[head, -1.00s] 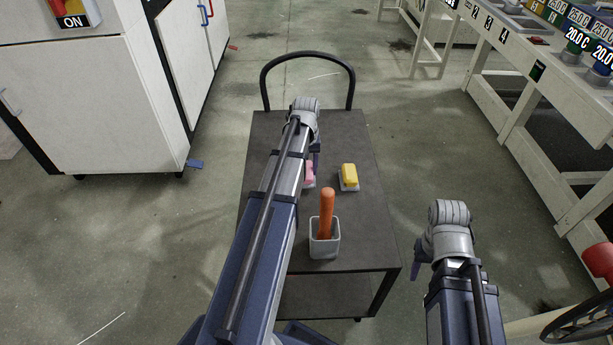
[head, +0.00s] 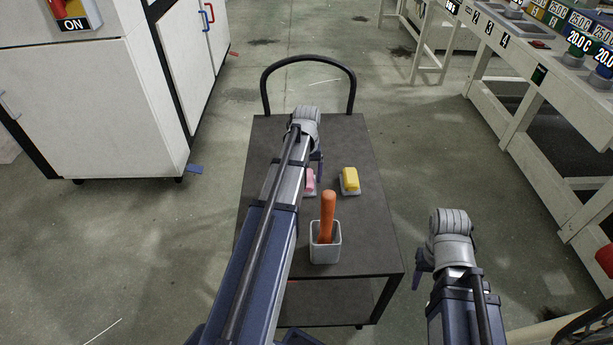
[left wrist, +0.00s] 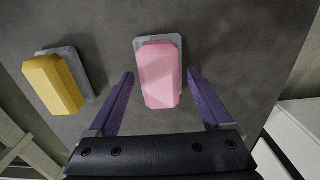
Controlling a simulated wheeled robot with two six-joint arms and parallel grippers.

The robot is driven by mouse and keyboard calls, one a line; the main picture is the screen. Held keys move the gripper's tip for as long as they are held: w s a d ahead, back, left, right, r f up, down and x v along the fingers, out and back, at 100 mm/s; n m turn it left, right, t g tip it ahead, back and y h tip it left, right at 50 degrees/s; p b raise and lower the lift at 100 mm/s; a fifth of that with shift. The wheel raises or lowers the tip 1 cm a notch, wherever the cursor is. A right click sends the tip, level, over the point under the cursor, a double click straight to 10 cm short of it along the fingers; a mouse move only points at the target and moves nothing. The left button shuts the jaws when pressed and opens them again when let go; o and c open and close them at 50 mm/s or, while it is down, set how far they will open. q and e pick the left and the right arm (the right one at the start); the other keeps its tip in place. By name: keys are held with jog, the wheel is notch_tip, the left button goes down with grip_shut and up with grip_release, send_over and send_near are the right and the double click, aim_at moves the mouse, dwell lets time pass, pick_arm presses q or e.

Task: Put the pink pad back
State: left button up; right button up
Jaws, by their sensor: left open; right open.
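The pink pad (left wrist: 160,75) lies on a grey holder (left wrist: 158,41) on the dark cart top. In the head view the pink pad (head: 310,180) is partly hidden behind my left arm. My left gripper (left wrist: 159,78) is open and empty, with its purple fingers on either side of the pad, apart from it. In the head view the left gripper (head: 317,167) is over the cart, mostly hidden by its arm. My right gripper (head: 420,270) is open and empty, to the right of the cart.
A yellow pad (head: 350,180) sits on its own grey holder beside the pink one. A grey cup (head: 325,250) with an orange handle (head: 328,215) stands nearer on the cart (head: 365,240). A white cabinet (head: 90,110) is at left and a white bench (head: 560,115) at right.

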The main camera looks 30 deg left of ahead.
pick_arm(q)
notch_tip(320, 180, up, 8)
jog(key=p, duration=0.7)
jog(key=shift+f+p, duration=0.15)
jog(key=shift+p, duration=0.2)
